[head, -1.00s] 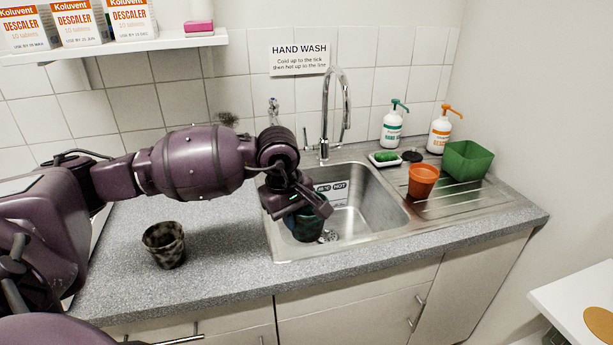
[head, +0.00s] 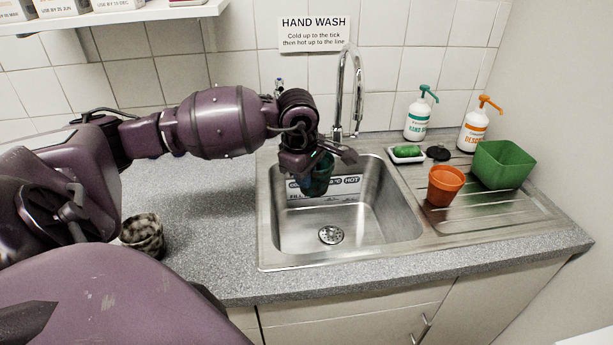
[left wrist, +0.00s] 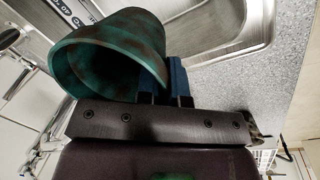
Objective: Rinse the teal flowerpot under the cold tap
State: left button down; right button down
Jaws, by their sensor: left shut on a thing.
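The teal flowerpot (head: 317,176), with dark brown smudges, is held over the back of the steel sink (head: 395,215). My left gripper (head: 318,158) is shut on it. In the left wrist view the blue fingers (left wrist: 168,80) grip the wall of the pot (left wrist: 115,50), which lies tilted in that picture with its mouth to the left. A tall curved chrome tap (head: 341,85) stands behind the sink, to the right of the pot. No water shows. A small wall fitting with blue on it (head: 279,86) is partly hidden by my arm. My right gripper is out of view.
A mottled dark pot (head: 143,236) stands on the counter at left. Right of the sink are an orange pot (head: 446,181), a green box (head: 504,163), a green sponge on a dish (head: 407,152) and two pump bottles (head: 419,118). The sink floor is clear.

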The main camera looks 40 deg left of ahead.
aim_at(321, 168)
pick_arm(q)
jog(key=shift+w+a+f+b, duration=0.1)
jog(key=shift+w+f+b, duration=0.2)
jog(key=shift+w, duration=0.5)
jog(key=shift+w+a+f+b, duration=0.15)
jog(key=shift+w+b, duration=0.25)
jog(key=shift+w, duration=0.4)
jog(key=shift+w+a+f+b, duration=0.1)
jog(key=shift+w+f+b, duration=0.2)
jog(key=shift+w, duration=0.45)
jog(key=shift+w+a+f+b, duration=0.1)
jog(key=shift+w+b, duration=0.35)
jog(key=shift+w, duration=0.35)
jog(key=w+f+b, duration=0.1)
jog(key=w+b, duration=0.3)
jog(key=w, duration=0.2)
jog(key=shift+w+a, duration=0.4)
jog(key=shift+a, duration=0.05)
